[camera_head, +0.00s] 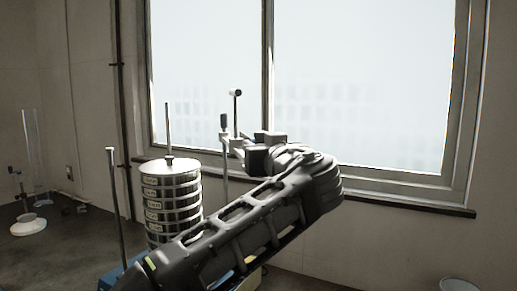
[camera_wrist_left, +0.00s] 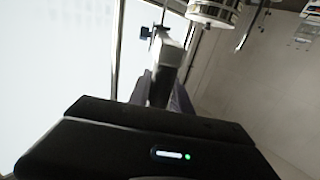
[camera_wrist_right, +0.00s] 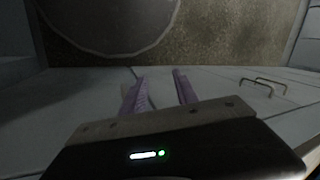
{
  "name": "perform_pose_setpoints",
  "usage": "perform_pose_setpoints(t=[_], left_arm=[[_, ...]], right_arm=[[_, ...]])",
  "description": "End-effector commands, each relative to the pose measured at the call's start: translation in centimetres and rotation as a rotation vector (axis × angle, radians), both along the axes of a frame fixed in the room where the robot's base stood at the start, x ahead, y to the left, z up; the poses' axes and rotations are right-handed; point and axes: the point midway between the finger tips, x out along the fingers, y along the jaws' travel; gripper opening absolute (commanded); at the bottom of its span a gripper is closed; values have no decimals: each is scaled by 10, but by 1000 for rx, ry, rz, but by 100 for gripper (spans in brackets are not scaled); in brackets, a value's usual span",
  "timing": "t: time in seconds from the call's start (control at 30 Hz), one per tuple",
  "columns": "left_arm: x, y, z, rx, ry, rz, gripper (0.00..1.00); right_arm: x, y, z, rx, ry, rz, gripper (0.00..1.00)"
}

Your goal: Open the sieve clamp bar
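A stack of labelled metal sieves (camera_head: 172,203) stands at left of centre in the head view, with a lid and a thin upright rod on top. Posts stand on both sides: a left post (camera_head: 116,205) and a right post (camera_head: 224,160) with a knob. A short upright piece with a round end (camera_head: 237,100) shows beside that knob. My left gripper (camera_head: 246,152) is at the right post. In the left wrist view a grey bar (camera_wrist_left: 168,62) runs between its fingers; whether they grip it is unclear. My right gripper (camera_wrist_right: 160,80) is open and empty.
A window (camera_head: 360,80) with a sill is behind the stack. A clear cylinder (camera_head: 34,150) and a small stand with a white base (camera_head: 28,225) are at far left. The right wrist view shows a pale surface with wire handles (camera_wrist_right: 263,84) and a dark speckled area.

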Motion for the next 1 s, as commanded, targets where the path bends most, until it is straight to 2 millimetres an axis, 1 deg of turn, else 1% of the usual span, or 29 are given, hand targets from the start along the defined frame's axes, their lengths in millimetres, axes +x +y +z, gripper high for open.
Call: perform_pose_setpoints(t=[0.03,0.23,0.57,0.67,0.77,1.0], left_arm=[[-1,2,2,-2,-3,2,29],[0,1,0,-2,0,1,45],[-3,-1,-2,-2,3,0,45],[-10,-4,-3,-2,2,-2,45],[-24,-9,-4,-1,1,-2,45],[-61,-22,-3,-3,0,-2,45]], right_arm=[[0,0,1,0,0,0,36],[0,0,0,0,0,0,36],[0,0,-2,0,-1,0,36],[1,0,-7,2,-3,0,36],[2,0,-14,3,-5,0,36],[4,1,-27,7,-11,3,36]])
